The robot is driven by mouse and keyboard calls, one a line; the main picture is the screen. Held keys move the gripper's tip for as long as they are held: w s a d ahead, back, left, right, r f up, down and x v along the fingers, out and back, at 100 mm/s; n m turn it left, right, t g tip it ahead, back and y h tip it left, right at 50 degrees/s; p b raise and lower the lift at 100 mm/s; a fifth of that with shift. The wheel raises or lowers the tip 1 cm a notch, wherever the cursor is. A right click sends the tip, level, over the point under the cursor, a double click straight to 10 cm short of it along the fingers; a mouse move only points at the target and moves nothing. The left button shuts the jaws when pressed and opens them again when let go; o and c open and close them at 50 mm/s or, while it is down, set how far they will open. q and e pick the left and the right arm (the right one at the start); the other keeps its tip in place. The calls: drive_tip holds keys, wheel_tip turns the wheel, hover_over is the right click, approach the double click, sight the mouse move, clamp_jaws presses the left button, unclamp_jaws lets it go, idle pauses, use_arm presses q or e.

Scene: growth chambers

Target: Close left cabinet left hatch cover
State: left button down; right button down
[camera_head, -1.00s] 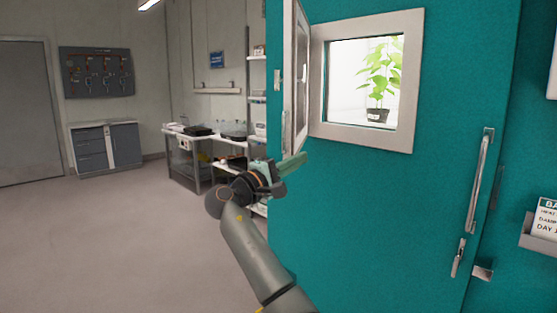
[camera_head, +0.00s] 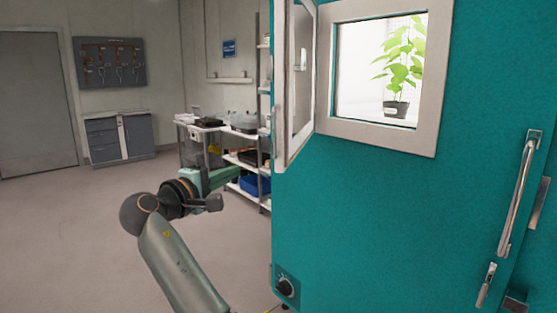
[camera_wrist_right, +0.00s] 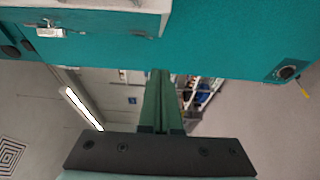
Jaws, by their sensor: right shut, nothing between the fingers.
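The hatch cover (camera_head: 298,80) is a pale-framed panel that stands open, swung outward at the left edge of the hatch window (camera_head: 380,70) on the teal cabinet (camera_head: 400,220). A leafy potted plant shows through the uncovered window. My right gripper (camera_head: 234,175) is left of the cabinet and below the cover, apart from both in the head view. Its green fingers are shut and empty, and they show in the right wrist view (camera_wrist_right: 158,80). A pale frame part with a metal latch (camera_wrist_right: 50,32) is at the upper left there. My left gripper is not in view.
The cabinet has a long vertical handle (camera_head: 518,192) at the right and a dark knob (camera_head: 286,288) low at the left. A work table (camera_head: 190,130) and shelving stand behind my right gripper. The floor (camera_head: 70,230) at the left is clear.

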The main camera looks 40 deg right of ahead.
drive_tip(key=w+d, duration=0.1)
drive_tip(key=d, duration=1)
drive_tip(key=shift+d+p, duration=0.35)
drive_tip(key=shift+p, duration=0.1)
drive_tip(key=shift+w, duration=0.15)
